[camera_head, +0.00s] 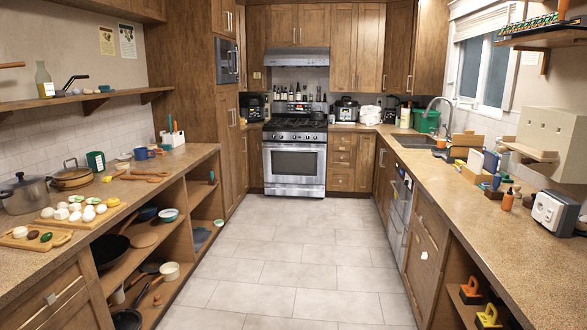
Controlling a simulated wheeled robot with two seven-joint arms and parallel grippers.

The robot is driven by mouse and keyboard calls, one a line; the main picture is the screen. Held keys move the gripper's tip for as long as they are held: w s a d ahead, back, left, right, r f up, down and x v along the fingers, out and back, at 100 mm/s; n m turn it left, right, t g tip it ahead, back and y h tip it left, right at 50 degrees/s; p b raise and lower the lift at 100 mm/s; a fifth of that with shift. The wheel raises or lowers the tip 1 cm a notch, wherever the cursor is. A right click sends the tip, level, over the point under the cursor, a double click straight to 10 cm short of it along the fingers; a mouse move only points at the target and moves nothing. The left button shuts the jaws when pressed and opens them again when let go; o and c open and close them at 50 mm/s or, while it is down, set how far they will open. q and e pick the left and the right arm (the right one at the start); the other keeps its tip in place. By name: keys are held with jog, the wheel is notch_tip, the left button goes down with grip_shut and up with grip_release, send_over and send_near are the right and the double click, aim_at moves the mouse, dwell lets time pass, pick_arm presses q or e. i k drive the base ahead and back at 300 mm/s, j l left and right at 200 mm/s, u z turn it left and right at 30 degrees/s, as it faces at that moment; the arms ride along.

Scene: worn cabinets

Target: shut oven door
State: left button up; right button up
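The silver oven (292,187) stands at the far end of the room, between wooden cabinets, with a black cooktop on top. Its oven door (293,161) has a dark window and a horizontal handle near the top. The door looks upright and about flush with the oven front; at this distance I cannot tell whether a small gap is left. Neither of my grippers is in view.
Clear tiled floor (285,265) leads between two counters to the oven. The left counter (170,163) has open shelves below with pans and bowls. The right counter (455,195) has drawers and open shelves below.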

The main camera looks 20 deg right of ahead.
aim_at(284, 163)
jog(key=i+l+z, duration=0.35)
jog(key=i, duration=0.5)
jog(key=i+z, duration=0.4)
jog(key=i, duration=2.35)
jog(key=i+l, duration=0.1)
jog(key=i, duration=1.8)
jog(key=i+l+u, duration=0.1)
jog(key=i+u, duration=0.3)
jog(key=i, duration=0.2)
jog(key=i+l+u, duration=0.35)
jog(key=i, duration=0.2)
jog(key=i+l+u, duration=0.4)
jog(key=i, duration=0.15)
